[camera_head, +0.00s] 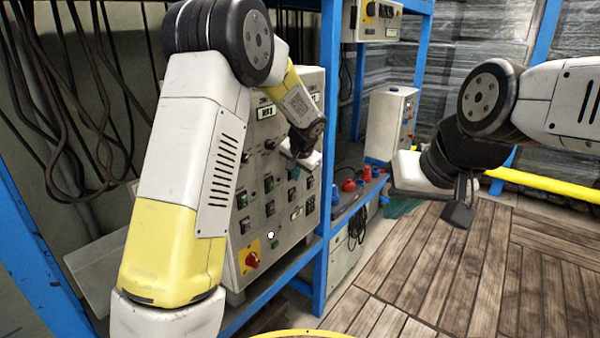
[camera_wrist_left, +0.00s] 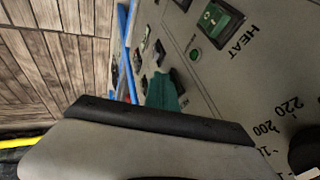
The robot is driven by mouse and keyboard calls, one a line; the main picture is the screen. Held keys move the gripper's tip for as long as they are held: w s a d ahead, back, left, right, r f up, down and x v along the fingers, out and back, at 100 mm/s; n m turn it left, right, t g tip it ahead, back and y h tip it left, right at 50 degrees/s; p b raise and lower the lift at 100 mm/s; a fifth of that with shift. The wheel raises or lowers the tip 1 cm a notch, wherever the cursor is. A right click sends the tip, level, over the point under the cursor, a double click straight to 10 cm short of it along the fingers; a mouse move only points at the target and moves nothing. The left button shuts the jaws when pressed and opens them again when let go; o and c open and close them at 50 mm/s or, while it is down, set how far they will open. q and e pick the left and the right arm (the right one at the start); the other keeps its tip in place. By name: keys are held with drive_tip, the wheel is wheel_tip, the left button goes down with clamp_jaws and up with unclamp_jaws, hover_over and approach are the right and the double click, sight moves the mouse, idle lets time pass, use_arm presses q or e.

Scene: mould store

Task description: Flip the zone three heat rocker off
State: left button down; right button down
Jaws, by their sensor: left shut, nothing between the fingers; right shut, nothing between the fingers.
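The grey control panel (camera_head: 285,215) stands on the blue rack, with several dark rocker switches, green lamps and displays on its face. In the left wrist view, a green rocker in a dark frame (camera_wrist_left: 218,20) sits beside the word HEAT, with a small green lamp (camera_wrist_left: 195,55) near it. The zone numbers are not readable, so I cannot tell which rocker is zone three. My left gripper (camera_head: 295,173) is shut and empty in front of the panel; its teal fingertips (camera_wrist_left: 163,92) show close to the panel face. Contact cannot be told. My right gripper (camera_head: 403,207) is shut and empty, away from the panel.
A red rotary knob on a yellow plate (camera_head: 252,260) is low on the panel. Blue rack posts (camera_head: 326,150) stand right of it. Red and blue plugs (camera_head: 348,186) sit on a shelf behind. Black cables (camera_head: 70,110) hang at left. The wooden floor (camera_head: 440,270) is clear at right.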

use_arm(q)
drive_tip(key=shift+w+a, duration=0.1)
drive_tip(key=shift+r, duration=0.7)
